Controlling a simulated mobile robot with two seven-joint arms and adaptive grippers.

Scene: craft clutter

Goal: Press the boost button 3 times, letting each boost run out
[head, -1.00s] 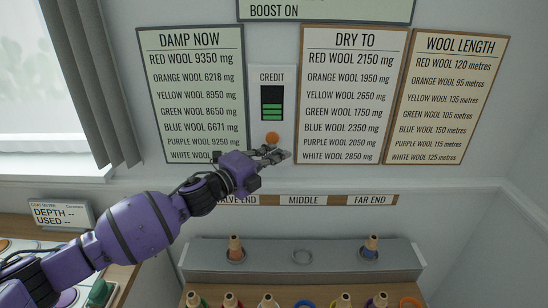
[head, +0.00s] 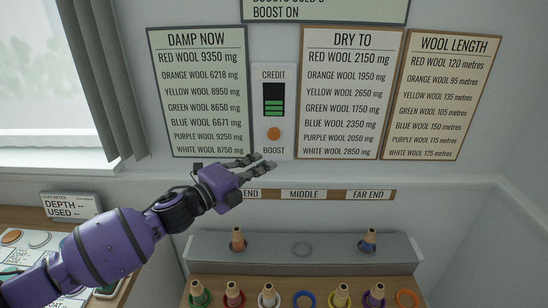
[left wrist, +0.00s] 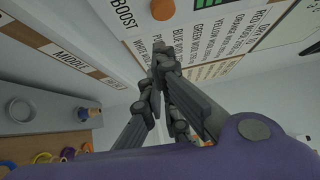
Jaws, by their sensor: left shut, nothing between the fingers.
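The round orange boost button (head: 273,134) sits on a white wall panel (head: 284,151) between the two wool boards. "BOOST" is printed below it, and a credit gauge (head: 274,107) above it has its lower bars lit green. The sign (head: 325,11) at the top reads "BOOST ON"; its upper line is cut off. My left gripper (head: 266,162) is shut and empty, its fingertips just below the button and apart from it in the picture. The button (left wrist: 163,9) also shows in the left wrist view, above the closed fingertips (left wrist: 161,66). My right gripper is out of view.
The "DAMP NOW" board (head: 198,91) lists orange wool 6218 mg and blue wool 6671 mg. A ledge strip (head: 303,195) runs below the panel. A grey rack (head: 207,258) holds two cones, with several more in front.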

